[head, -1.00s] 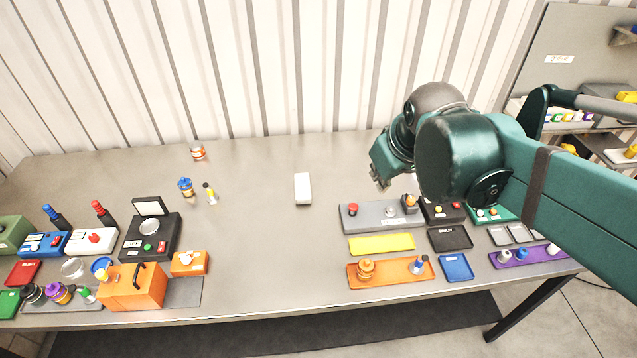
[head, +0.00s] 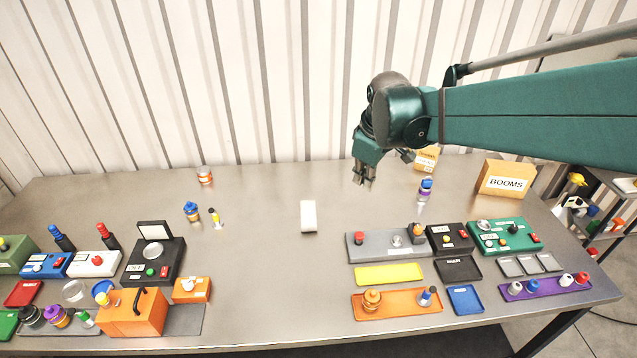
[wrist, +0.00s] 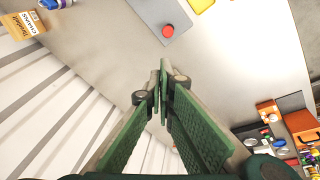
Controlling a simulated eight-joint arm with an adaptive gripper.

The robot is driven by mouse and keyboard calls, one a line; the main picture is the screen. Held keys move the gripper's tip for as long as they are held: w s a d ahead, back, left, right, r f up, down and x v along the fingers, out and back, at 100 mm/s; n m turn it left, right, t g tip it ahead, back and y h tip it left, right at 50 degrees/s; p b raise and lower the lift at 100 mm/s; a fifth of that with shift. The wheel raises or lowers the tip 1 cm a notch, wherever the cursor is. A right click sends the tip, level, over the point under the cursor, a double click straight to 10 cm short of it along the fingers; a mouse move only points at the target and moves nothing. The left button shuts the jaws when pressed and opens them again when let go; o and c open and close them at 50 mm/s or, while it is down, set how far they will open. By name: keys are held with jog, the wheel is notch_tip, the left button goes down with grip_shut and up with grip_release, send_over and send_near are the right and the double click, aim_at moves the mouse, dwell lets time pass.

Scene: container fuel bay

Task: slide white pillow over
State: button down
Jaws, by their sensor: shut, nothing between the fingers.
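The white pillow (head: 308,216) is a small white block lying on the bare middle of the grey table. My gripper (head: 364,183) is to the right of the pillow and farther back, pointing down, apart from it. Its fingers are shut with nothing between them; they also show together in the wrist view (wrist: 163,68). I cannot make out the pillow in the wrist view.
A grey panel with a red button (head: 359,238) and a yellow strip (head: 389,274) lie front right of the pillow. A small blue-capped bottle (head: 192,211) stands left. A BOOMS box (head: 506,178) stands back right. The corrugated wall is behind. Table around the pillow is clear.

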aim_at(308, 216)
jog(key=w+a+f+n+g, duration=0.1)
jog(key=w+f+n, duration=0.3)
jog(key=w+f, duration=0.6)
jog(key=w+a+f+n+g+b, duration=0.1)
jog(key=w+a+f+n+g, duration=0.1)
jog(key=w+f, duration=0.7)
jog(key=shift+w+a+f+n, duration=0.35)
jog(key=shift+a+f+n, duration=0.35)
jog(key=shift+n, duration=0.5)
jog(key=shift+a, duration=0.1)
notch_tip(308, 216, down, 10)
jog(key=shift+r, duration=0.25)
jog(key=a, duration=0.2)
jog(key=shift+a+f, duration=0.1)
jog(key=shift+a, duration=0.9)
